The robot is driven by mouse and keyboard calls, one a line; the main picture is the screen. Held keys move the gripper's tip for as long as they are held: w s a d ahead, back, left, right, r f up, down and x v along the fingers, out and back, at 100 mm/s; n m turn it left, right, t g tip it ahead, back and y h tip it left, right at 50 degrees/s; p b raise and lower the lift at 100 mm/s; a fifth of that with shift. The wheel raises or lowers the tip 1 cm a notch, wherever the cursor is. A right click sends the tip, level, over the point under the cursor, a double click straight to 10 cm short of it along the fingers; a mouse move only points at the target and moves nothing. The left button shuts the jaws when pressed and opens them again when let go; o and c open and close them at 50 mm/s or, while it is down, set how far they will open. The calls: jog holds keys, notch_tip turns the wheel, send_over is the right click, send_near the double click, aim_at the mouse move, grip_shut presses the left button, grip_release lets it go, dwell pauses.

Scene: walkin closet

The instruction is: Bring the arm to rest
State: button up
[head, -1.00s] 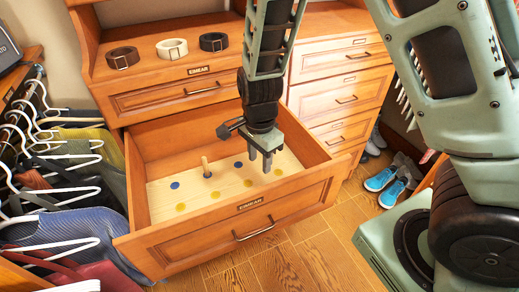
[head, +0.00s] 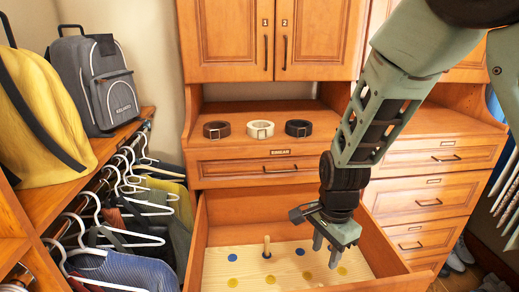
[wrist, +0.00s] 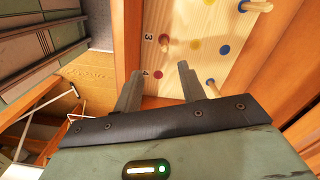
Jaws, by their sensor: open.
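My gripper (head: 325,255) hangs over the open drawer (head: 215,262) with its fingers pointing down. In the wrist view its two fingers (wrist: 160,88) are spread apart with nothing between them. Below is a pale wooden board (head: 212,275) with blue and yellow dots. One wooden peg (head: 267,247) stands upright on it, left of my gripper in the head view. The wrist view shows the board (wrist: 225,20) with numbers, coloured dots and several pegs, one of them (wrist: 212,88) beside the right finger. Contact between the fingers and the board cannot be told.
Three rolled belts, brown (head: 217,130), white (head: 260,129) and black (head: 298,128), lie on the cabinet shelf behind. Hanging clothes (head: 125,270) crowd the left side, below a grey backpack (head: 97,85) and a yellow bag (head: 40,115). Shoes (head: 460,253) stand at the right.

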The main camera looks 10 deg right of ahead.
jog(key=s+a+r+n, duration=0.2)
jog(key=s+r+n, duration=0.4)
jog(key=s+n, duration=0.3)
jog(key=s+a+r+n, duration=0.3)
jog(key=s+r+n, duration=0.2)
jog(key=s+n, duration=0.5)
jog(key=shift+r+n, duration=0.4)
jog(key=shift+n, duration=0.8)
